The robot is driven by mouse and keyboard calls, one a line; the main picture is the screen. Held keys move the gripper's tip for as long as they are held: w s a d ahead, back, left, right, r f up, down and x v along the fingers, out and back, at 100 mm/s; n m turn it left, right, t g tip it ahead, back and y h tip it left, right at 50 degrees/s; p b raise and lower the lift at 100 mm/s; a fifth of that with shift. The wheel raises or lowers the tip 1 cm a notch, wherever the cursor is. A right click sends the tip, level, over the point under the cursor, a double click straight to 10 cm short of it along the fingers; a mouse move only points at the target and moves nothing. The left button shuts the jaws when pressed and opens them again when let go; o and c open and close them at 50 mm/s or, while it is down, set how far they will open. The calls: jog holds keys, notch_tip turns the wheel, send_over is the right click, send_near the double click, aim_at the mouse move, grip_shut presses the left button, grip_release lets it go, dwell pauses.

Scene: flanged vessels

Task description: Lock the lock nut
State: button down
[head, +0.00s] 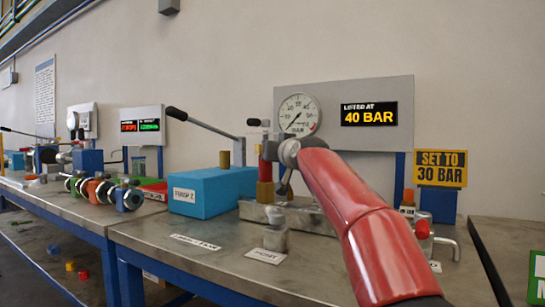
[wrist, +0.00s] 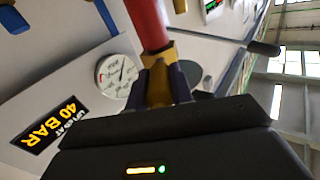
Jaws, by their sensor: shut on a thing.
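My gripper (wrist: 160,84) is shut on a brass-coloured piece (wrist: 175,88) in the wrist view, with one finger on each side. It appears to be the lock nut, but the fingers hide much of it. A red cylindrical body (wrist: 148,22) adjoins the brass. In the head view, my red arm reaches in from the lower right and its end is at the top of the upright valve, where the red body (head: 265,171) sits above a brass base (head: 265,192). My wrist partly hides the valve top there, so the nut's seating cannot be told.
A gauge (head: 299,114) and a display (head: 369,113) reading "LIFTED AT 40 BAR" are behind. A yellow sign (head: 440,168) says "SET TO 30 BAR". A blue box (head: 212,190) and a black-knobbed lever (head: 205,126) are left of the valve.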

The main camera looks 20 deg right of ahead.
dwell(0.4)
jog(key=c, duration=1.2)
grip_release()
jog(key=shift+s+d+f+b, duration=0.1)
jog(key=shift+s+f+b, duration=0.05)
jog(key=shift+s+b, duration=0.4)
jog(key=s+b, duration=0.4)
jog(key=s, duration=0.2)
jog(key=shift+s+a+b, duration=0.3)
jog(key=shift+a+b, duration=0.05)
jog(key=shift+b, duration=0.05)
